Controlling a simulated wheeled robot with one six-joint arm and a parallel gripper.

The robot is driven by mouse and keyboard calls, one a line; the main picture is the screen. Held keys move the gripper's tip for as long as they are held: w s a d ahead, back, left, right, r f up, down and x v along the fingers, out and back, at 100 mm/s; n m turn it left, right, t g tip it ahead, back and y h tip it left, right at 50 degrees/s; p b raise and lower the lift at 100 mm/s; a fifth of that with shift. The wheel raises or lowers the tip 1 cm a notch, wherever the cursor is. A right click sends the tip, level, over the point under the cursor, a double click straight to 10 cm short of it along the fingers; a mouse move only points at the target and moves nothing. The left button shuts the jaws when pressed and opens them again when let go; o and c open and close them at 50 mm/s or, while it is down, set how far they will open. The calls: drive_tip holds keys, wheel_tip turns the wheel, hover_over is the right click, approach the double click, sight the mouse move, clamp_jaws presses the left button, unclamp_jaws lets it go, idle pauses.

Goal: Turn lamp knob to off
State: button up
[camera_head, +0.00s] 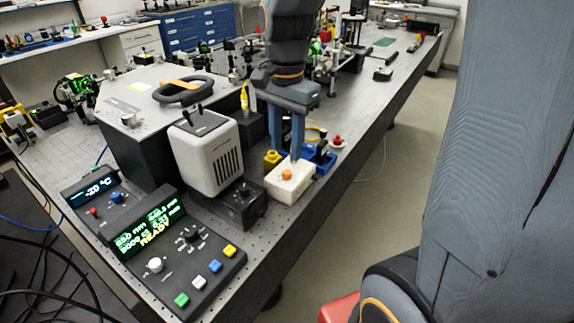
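My gripper (285,155) hangs fingers-down in the middle of the view, with two blue fingers apart and a gap between them. Just below the fingertips is a white box (290,188) with a small orange round part (287,175) on top. Whether the fingertips touch the box is hard to tell. The front control panel (215,275) has a white knob (155,264) and a black knob (194,235), both apart from my gripper. I cannot read any label that tells which one is the lamp knob.
A light grey housing (205,157) stands left of my gripper, with a black box (240,203) in front. A yellow part (272,158) and a red-topped button (337,141) stand close to the white box.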

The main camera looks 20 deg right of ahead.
sight(287, 172)
wheel_tip(287, 172, down, 7)
drive_tip(key=shift+r+p, duration=0.2)
drive_tip(key=shift+p, duration=0.25)
clamp_jaws()
